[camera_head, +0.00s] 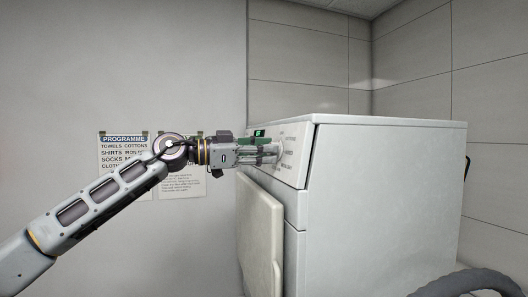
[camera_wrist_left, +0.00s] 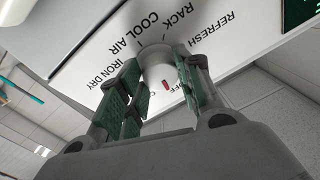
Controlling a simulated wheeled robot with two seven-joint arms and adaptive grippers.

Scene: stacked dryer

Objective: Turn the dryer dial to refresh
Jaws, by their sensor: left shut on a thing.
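The dryer (camera_head: 390,190) stands on the right in the head view, its control panel (camera_head: 297,143) facing left. The white round dial (camera_wrist_left: 158,64) sits on the panel in the left wrist view, with a small red mark (camera_wrist_left: 166,85) on the side near the partly hidden OFF label. REFRESH (camera_wrist_left: 220,27), RACK, COOL AIR and IRON DRY labels are printed around it. My left gripper (camera_head: 272,150) is at the panel, its green-padded fingers on either side of the dial and shut on it. The fingers hide part of the labels. My right gripper is not in view.
A small green display (camera_head: 259,133) is on the panel near my gripper. The dryer's door (camera_head: 260,235) is below the panel. A programme poster (camera_head: 124,150) and another sheet hang on the wall behind my arm. A grey hose (camera_head: 470,284) lies at the lower right.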

